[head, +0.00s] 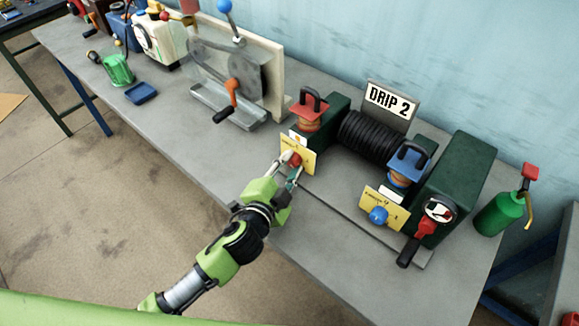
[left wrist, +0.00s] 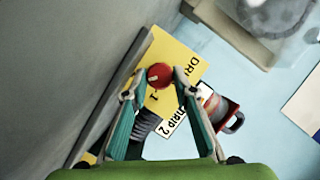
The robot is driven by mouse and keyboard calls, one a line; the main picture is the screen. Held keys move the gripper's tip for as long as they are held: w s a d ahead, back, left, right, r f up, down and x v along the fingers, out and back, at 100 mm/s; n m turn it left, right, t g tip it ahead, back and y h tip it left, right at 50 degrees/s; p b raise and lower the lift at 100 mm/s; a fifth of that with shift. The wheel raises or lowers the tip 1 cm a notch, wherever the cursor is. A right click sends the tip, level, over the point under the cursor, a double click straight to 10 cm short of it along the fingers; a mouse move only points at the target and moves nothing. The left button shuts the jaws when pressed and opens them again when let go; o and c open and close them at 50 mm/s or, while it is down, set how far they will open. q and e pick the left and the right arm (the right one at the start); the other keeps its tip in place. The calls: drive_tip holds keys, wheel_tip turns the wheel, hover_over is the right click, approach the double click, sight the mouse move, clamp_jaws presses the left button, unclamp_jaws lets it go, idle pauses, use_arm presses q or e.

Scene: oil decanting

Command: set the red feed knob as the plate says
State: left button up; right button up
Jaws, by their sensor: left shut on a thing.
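The red feed knob (head: 295,159) sits on a yellow scale card (head: 299,148) below a red oiler with an amber cup (head: 309,112). In the left wrist view the knob (left wrist: 159,75) is between the fingertips and shows a short pale mark. My left gripper (head: 290,172) is shut on the knob. My right gripper is not in view.
A blue knob (head: 378,215) on a second yellow card (head: 384,207) is to the right, below a blue oiler (head: 406,165). A black-handled red lever (head: 417,243) and a green oil can (head: 499,213) stand farther right.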

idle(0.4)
use_arm(q)
drive_tip(key=o, duration=0.8)
drive_tip(key=shift+o, duration=0.2)
drive_tip(key=shift+s, duration=0.1)
drive_tip(key=v, duration=1.1)
drive_tip(key=shift+s+a, duration=0.15)
drive_tip(key=shift+s, duration=0.3)
drive_tip(key=shift+s+f, duration=0.1)
